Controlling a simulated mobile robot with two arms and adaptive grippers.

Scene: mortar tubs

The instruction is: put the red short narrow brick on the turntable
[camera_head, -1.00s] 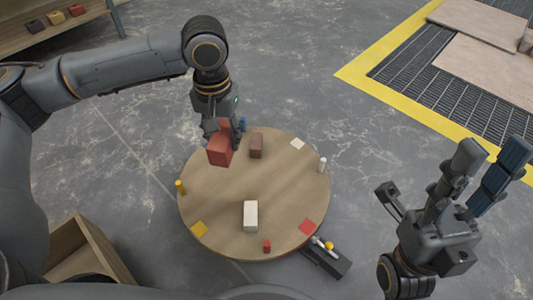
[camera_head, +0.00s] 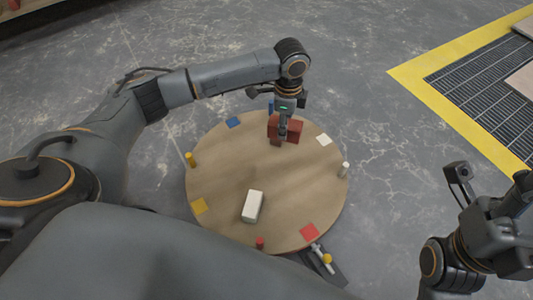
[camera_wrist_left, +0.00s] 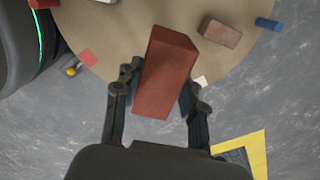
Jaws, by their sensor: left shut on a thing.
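The red brick (camera_head: 294,128) is between the fingers of my left gripper (camera_head: 284,122), over the far part of the round wooden turntable (camera_head: 215,170). In the left wrist view the red brick (camera_wrist_left: 165,78) stands out large between the two fingers of my left gripper (camera_wrist_left: 158,100), which is shut on it. I cannot tell whether its underside touches the turntable. My right gripper (camera_head: 518,195) is at the right edge of the head view, away from the turntable, with its fingers mostly cut off.
A brownish brick (camera_wrist_left: 220,32) lies on the turntable close to the held brick. A white brick (camera_head: 252,206) lies nearer the front. Coloured squares and small pegs, such as the yellow peg (camera_head: 190,160), sit around the rim. The turntable's middle is clear.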

